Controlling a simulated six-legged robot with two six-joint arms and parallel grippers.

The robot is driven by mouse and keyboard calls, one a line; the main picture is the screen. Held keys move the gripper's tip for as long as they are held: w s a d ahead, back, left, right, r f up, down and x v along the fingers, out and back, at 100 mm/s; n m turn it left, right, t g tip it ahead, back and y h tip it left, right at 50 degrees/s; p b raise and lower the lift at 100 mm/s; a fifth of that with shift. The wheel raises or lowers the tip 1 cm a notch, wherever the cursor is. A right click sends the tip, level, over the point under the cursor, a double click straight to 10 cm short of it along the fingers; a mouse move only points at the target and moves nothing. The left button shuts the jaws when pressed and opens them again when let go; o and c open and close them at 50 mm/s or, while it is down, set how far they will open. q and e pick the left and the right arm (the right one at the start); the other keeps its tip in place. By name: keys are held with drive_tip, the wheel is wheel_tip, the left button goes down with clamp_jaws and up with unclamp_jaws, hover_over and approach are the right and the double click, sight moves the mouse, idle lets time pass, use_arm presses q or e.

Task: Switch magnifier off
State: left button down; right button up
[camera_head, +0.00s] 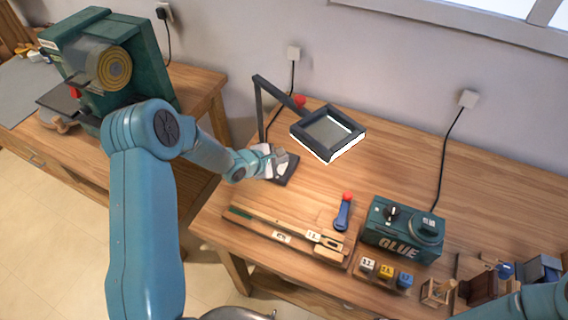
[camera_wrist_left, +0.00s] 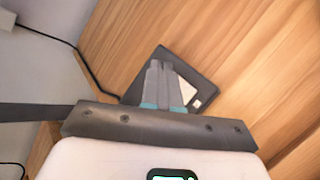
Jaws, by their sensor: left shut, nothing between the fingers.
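The magnifier (camera_head: 296,128) stands at the back left of the wooden bench, with a dark jointed arm and a square framed lens head (camera_head: 355,134). A bright white strip shows along the lower edge of the head. Its dark base (camera_head: 289,174) lies flat on the bench and also shows in the left wrist view (camera_wrist_left: 209,88), with a pale patch and a small white mark on it. My left gripper (camera_head: 280,154) is shut and empty at the base. In the left wrist view its fingertips (camera_wrist_left: 160,66) overlap the base; I cannot tell whether they touch. My right gripper is not visible.
Small wooden parts lie at right. A green machine (camera_head: 135,85) stands on the left bench. Bench right of the base is clear.

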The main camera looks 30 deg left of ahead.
sight(280, 170)
use_arm(q)
drive_tip(key=shift+f, duration=0.1)
drive_tip(key=shift+w+f, duration=0.1)
drive_tip(key=shift+f, duration=0.25)
drive_tip(key=shift+f, duration=0.35)
idle(0.6)
drive_tip(key=shift+r, duration=0.15)
drive_tip(key=shift+r+p, duration=0.7)
drive_tip(key=shift+p, duration=0.05)
drive_tip(key=r+p, duration=0.2)
drive_tip(key=s+r+p, duration=0.1)
drive_tip(key=r+p, duration=0.1)
drive_tip(key=r, duration=0.1)
drive_tip(key=shift+p, duration=0.4)
drive_tip(key=shift+f, duration=0.1)
